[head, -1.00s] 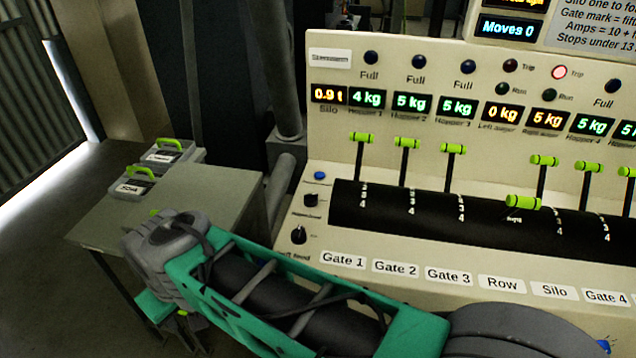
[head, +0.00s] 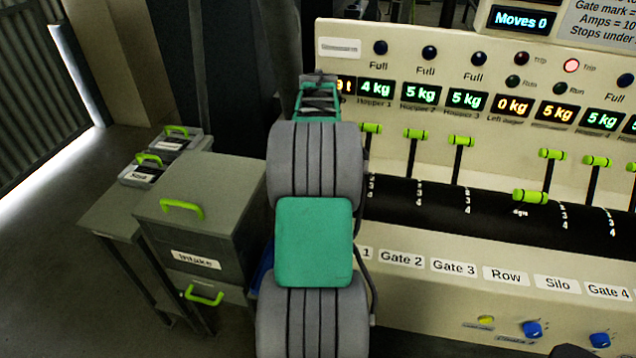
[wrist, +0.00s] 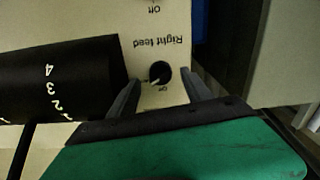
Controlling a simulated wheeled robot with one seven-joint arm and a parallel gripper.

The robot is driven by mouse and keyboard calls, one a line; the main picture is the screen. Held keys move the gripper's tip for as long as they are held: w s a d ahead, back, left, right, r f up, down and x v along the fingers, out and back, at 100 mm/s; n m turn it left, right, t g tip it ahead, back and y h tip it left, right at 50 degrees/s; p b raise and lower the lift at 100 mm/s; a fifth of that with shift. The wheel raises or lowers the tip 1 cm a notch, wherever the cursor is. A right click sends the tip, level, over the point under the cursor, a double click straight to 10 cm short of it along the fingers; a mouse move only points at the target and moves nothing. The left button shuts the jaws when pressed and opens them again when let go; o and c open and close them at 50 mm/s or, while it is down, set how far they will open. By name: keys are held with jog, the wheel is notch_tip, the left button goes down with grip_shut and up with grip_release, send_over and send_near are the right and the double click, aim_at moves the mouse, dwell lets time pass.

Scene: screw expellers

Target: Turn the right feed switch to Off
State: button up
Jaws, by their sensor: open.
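The right feed switch (wrist: 160,73) is a small black round knob on the cream panel in the wrist view, which shows the panel upside down. Its "Right feed" label shows upside down above it. A pale pointer mark on the knob points to the lower left in the picture, close to a small label that is hard to read. My gripper (wrist: 160,77) is open, with one dark finger to each side of the knob. Whether either finger touches it I cannot tell. In the head view my own arm hides the knob.
The black drum (wrist: 50,80) lies close to one finger. In the head view, green-handled levers (head: 462,141) stand right of my arm. Grey cabinets (head: 200,230) stand to its left. A red Trip light (head: 571,65) is lit on the panel.

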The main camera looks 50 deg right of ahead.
jog(key=shift+f, duration=1.25)
jog(key=shift+a, duration=0.1)
grip_shut()
